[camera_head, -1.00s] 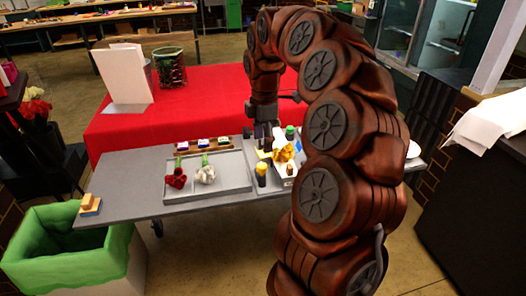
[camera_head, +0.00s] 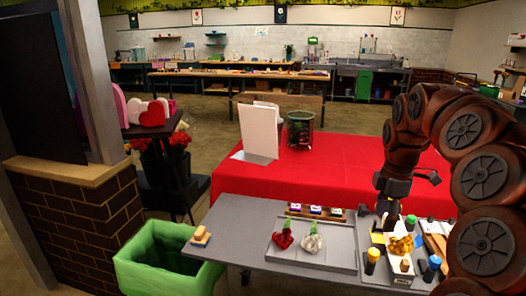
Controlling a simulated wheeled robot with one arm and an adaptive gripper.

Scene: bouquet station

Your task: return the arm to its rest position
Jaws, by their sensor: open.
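My reddish-brown segmented arm arches over the right side of the view, raised and bent. Its dark end with my gripper (camera_head: 388,213) points down at the back edge of the grey work table (camera_head: 225,225), close beside a white box with yellow flowers (camera_head: 401,247). My gripper is open, and I see nothing held in it. Its fingertips are small and partly hidden among the items there.
A tray (camera_head: 335,260) holds a red flower (camera_head: 283,237) and a white flower (camera_head: 312,241). Bottles (camera_head: 372,260) stand by the box. Behind is a red-covered table (camera_head: 330,175) with a white folded board (camera_head: 259,130) and wire basket (camera_head: 300,128). A green-lined bin (camera_head: 165,255) stands left.

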